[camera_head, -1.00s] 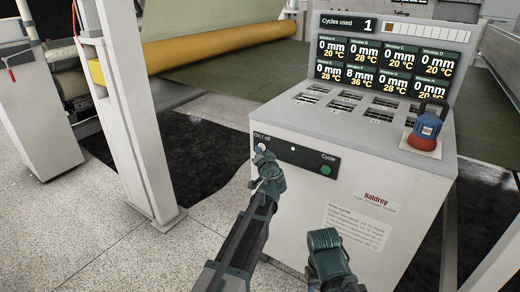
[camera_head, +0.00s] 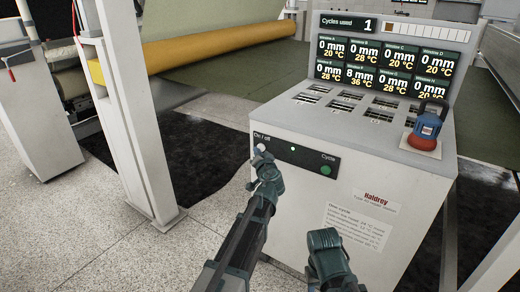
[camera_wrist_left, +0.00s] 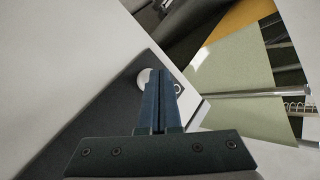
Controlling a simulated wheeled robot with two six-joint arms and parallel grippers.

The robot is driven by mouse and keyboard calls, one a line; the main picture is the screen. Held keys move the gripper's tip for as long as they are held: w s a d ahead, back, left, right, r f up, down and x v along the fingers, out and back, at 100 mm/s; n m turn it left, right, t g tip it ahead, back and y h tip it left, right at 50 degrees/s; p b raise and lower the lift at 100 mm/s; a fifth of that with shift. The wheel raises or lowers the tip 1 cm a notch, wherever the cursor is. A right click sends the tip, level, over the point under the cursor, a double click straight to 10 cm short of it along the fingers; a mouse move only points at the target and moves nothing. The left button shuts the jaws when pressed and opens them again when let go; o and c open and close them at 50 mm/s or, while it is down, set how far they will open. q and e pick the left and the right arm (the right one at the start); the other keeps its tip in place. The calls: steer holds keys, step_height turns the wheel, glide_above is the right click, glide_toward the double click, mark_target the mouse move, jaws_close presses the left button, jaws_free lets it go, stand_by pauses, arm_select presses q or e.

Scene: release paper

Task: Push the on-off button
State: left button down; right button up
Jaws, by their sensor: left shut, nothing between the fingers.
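The white on-off button (camera_head: 261,148) sits at the left end of a dark control strip (camera_head: 312,164) on the front of the white machine (camera_head: 300,205). A small light shows lit beside it, and a green Cycle button (camera_head: 326,170) is at the strip's right end. My left gripper (camera_head: 255,161) is shut and empty, with its tips just at the on-off button. In the left wrist view, the shut fingers (camera_wrist_left: 160,78) partly cover the white button (camera_wrist_left: 145,79); I cannot tell if they touch it. My right gripper (camera_head: 325,240) is low in front of the machine, its fingers not clear.
A screen (camera_head: 387,58) stands on the machine's back edge. A blue device on a red base (camera_head: 426,126) sits on its top right. A white post (camera_head: 135,120) stands left of my left arm. Speckled floor (camera_head: 80,225) is open at the left.

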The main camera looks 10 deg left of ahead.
arm_select(q)
steer(key=s, duration=0.1)
steer(key=s+a, duration=0.1)
steer(key=s, duration=0.1)
steer(key=s+a, duration=0.1)
steer(key=s, duration=0.1)
steer(key=shift+s, duration=0.2)
steer(key=s+d+f+m+g+h, duration=0.15)
steer(key=s+d+f+g, duration=0.4)
steer(key=s, duration=0.55)
steer(key=s+d+f+g+h, duration=0.2)
steer(key=s+d+f+g, duration=0.4)
steer(key=s, duration=0.6)
steer(key=s+d+f+g+h, duration=0.2)
steer(key=s+d+f+g, duration=0.4)
steer(key=s, duration=0.5)
step_height(320, 180, up, 29)
steer(key=w+t+p, duration=0.1)
steer(key=t+p, duration=0.1)
steer(key=p, duration=2.8)
steer(key=shift+a, duration=0.35)
steer(key=shift+f+t, duration=0.1)
steer(key=shift+t, duration=0.15)
